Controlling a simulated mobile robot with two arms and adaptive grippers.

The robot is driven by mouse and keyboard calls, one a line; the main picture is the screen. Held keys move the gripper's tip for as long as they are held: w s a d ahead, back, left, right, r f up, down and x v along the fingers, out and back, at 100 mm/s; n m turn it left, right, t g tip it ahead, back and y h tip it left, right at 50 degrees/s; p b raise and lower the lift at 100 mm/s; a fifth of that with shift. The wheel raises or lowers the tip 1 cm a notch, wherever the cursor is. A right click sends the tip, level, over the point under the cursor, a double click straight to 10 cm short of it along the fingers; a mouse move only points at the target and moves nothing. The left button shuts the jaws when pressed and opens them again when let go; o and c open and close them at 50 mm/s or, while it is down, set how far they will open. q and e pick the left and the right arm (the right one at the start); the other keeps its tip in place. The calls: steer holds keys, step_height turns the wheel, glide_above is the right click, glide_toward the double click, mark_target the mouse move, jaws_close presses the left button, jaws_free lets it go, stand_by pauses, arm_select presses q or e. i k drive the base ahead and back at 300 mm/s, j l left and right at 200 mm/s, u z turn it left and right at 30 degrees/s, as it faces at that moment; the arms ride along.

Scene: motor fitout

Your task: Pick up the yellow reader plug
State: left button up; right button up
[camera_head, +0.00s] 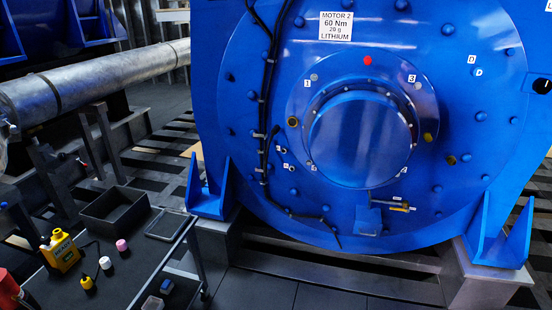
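A small yellow plug (87,283) with a dark top stands on the dark cart top (122,272) at the lower left. Neither of my grippers is in view, and nothing touches the plug.
A white cap (105,263) and a pink cap (122,245) stand near the plug. Behind them are an open black bin (115,211) and a shallow tray (166,225). A red object (8,289) is at the left edge. The big blue motor (263,170) fills the right side.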

mark_target(87, 284)
steer(key=i+l+u, duration=0.2)
steer(key=i+j+u, duration=0.1)
steer(key=i+u, duration=0.15)
steer(key=u, duration=0.15)
steer(key=i+u, duration=0.55)
steer(key=u, duration=0.2)
